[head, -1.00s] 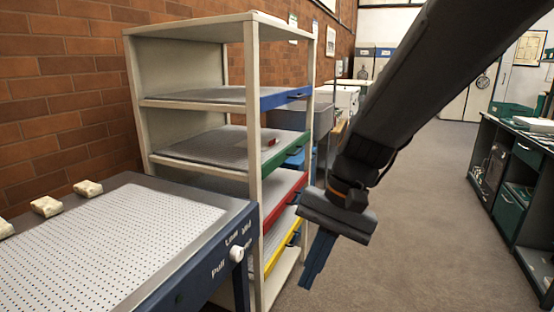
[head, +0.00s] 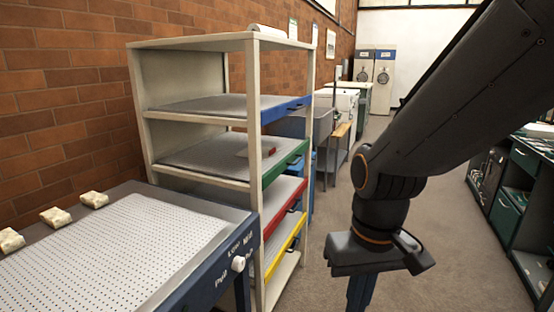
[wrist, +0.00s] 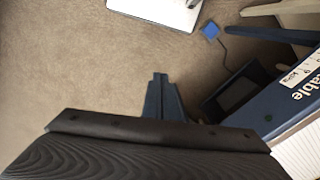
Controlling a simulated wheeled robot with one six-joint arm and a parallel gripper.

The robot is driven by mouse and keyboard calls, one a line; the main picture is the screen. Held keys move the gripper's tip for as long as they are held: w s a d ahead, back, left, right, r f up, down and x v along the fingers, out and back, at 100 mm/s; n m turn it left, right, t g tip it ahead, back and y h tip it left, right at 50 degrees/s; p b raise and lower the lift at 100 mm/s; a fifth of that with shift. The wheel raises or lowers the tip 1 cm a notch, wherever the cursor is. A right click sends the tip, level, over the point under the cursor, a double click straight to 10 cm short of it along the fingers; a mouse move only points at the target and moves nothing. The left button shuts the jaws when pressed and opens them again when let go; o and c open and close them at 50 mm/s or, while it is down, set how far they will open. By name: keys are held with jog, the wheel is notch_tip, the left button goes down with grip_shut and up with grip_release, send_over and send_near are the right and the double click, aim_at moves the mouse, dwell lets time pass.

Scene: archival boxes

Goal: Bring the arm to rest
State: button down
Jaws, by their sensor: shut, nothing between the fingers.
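My gripper (head: 361,292) hangs downward from my dark arm at the right of the head view, over the carpeted floor. Its fingertips run past the lower edge of that view. In the wrist view my gripper (wrist: 160,77) shows its blue fingers together, with nothing between them and bare carpet beyond. It is apart from the shelf rack (head: 255,180), which stands to its left.
The rack has shelves with blue, green, red and yellow fronts; a small red item (head: 268,151) lies on the green-fronted one. A perforated table (head: 110,255) stands at the left. A dark green bench (head: 520,200) is at the right. Carpet (head: 440,230) lies open between.

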jog(key=d+r+m+p, duration=0.1)
jog(key=d+r+p, duration=0.4)
jog(key=p, duration=0.4)
jog(key=shift+s+d+m, duration=0.25)
jog(key=shift+d+m, duration=0.05)
jog(key=shift+d, duration=0.05)
dwell(0.3)
